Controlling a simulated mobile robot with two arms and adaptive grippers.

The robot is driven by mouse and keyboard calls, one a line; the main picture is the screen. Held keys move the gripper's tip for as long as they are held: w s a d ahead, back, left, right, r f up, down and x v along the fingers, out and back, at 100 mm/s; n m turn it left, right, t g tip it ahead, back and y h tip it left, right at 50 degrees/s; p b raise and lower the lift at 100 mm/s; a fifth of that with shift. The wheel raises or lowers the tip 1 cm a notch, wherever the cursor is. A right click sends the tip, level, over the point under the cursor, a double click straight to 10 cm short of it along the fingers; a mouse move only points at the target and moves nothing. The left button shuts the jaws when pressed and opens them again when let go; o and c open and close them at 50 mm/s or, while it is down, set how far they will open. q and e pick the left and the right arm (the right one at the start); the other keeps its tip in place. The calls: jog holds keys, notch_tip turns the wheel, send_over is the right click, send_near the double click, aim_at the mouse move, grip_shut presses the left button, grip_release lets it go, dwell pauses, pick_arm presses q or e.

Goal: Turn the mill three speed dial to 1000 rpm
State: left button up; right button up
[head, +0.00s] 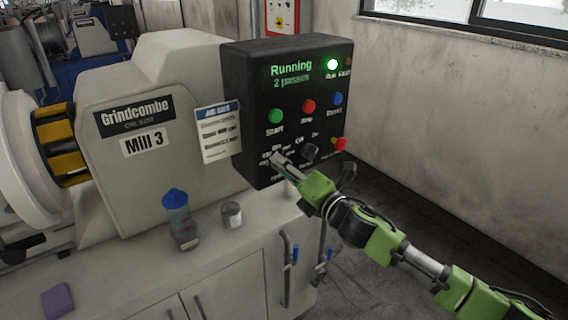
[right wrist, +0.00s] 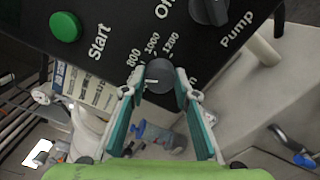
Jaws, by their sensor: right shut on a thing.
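The dark control box (head: 240,110) of Mill 3 carries the speed dial, which my right gripper (head: 280,160) hides in the head view. In the right wrist view the dial (right wrist: 160,74) is a small dark round knob with a pale pointer line aimed left. The labels 800, 1000 and 1200 fan around its upper side; 1000 lies above the dial, so the pointer is not on it. My right gripper (right wrist: 160,88) has its two teal fingers on either side of the dial, shut on it. My left gripper is out of view.
The green Start button (head: 276,116), red button (head: 308,106) and blue button (head: 337,99) sit above. A black pump knob (right wrist: 210,8) is close to the dial. The display reads Running. A blue-topped bottle (head: 179,218) and grey jar (head: 232,215) stand below.

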jog(key=shift+r+m+p, duration=0.1)
jog(key=shift+m+p, duration=3)
jog(key=shift+m, duration=3.9)
jog(key=o, duration=1.1)
